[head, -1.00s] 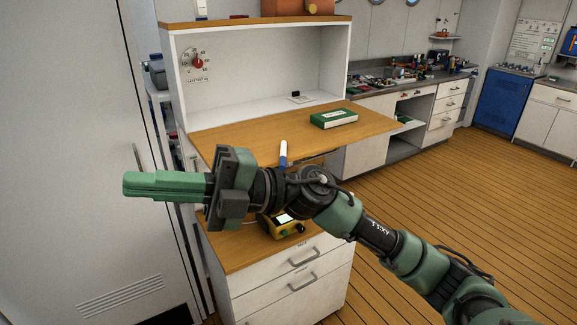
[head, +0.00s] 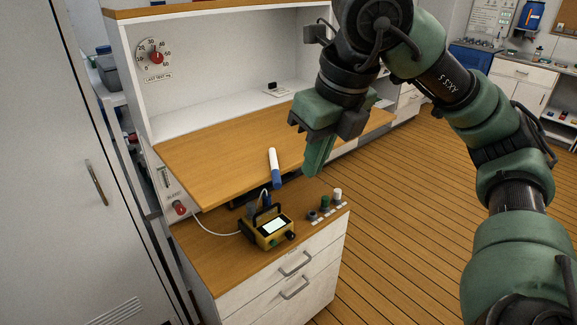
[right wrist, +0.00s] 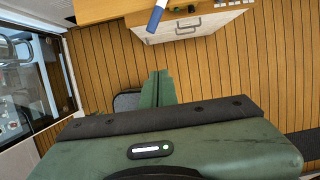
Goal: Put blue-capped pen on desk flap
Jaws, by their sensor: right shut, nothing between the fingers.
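The blue-capped pen (head: 273,160) has a white body and a blue end. In the head view it lies at the front edge of the wooden desk flap (head: 215,160), its blue end toward me and seeming to stick out past the edge. In the right wrist view the blue end (right wrist: 157,18) shows at the top. My right gripper (head: 316,165) is shut and empty, fingers pointing down, just right of the pen and apart from it. My left gripper is not in view.
Below the flap, a yellow meter (head: 272,229) with a cable stands on the lower wooden counter (head: 215,250), with several small knobs or caps (head: 325,203) to its right. A dial (head: 155,55) is on the back left wall. Open floor lies to the right.

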